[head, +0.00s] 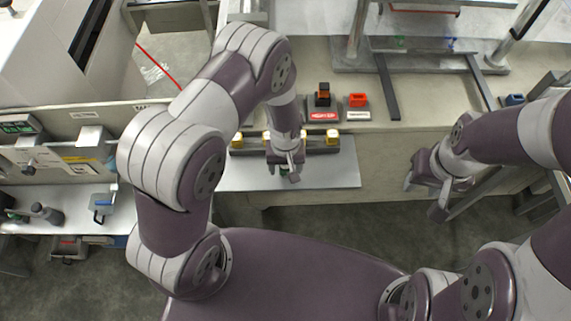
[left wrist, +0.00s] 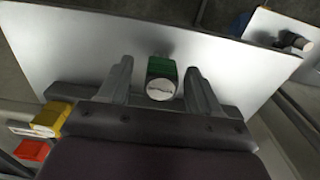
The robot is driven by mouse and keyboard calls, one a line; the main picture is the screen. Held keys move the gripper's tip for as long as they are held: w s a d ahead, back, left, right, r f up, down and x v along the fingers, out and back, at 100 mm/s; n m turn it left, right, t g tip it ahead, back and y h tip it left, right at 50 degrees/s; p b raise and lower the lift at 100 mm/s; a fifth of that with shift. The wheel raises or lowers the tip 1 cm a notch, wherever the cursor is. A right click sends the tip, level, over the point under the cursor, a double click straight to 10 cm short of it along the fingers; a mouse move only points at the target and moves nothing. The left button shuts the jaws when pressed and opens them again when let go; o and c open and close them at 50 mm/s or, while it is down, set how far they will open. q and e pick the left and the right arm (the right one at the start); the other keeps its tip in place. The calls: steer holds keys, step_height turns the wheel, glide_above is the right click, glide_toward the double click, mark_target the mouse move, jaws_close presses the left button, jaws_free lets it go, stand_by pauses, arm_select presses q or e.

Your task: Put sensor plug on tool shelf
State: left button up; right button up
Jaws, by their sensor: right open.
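A small green plug-like piece with a round silver end (left wrist: 162,80), which looks like the sensor plug, is over the pale grey shelf plate (left wrist: 70,45). My left gripper (left wrist: 160,88) is open, with one finger on each side of the piece and a visible gap to each. In the head view, my left gripper (head: 287,172) is over the same plate (head: 335,175), mostly hiding the piece; a little green shows there. Whether the piece rests on the plate is unclear. My right gripper (head: 425,190) is open, off the bench's front edge at right, apart from the plate.
Yellow blocks (head: 332,137) sit on a dark rail behind the plate. A white shelf (head: 70,218) at left holds a dark cylinder and a blue-handled item. The plate's right part is clear.

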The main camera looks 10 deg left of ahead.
arm_select(q)
steer(key=shift+r, duration=0.6)
step_height(320, 180, up, 12)
steer(key=b, duration=0.2)
steer(key=s+a+r+m+t, duration=0.1)
steer(key=s+a+r+m, duration=0.2)
steer(key=s+a+r, duration=0.4)
steer(key=shift+s+a+r, duration=0.15)
steer(key=shift+s+a, duration=0.05)
steer(key=shift+s, duration=0.5)
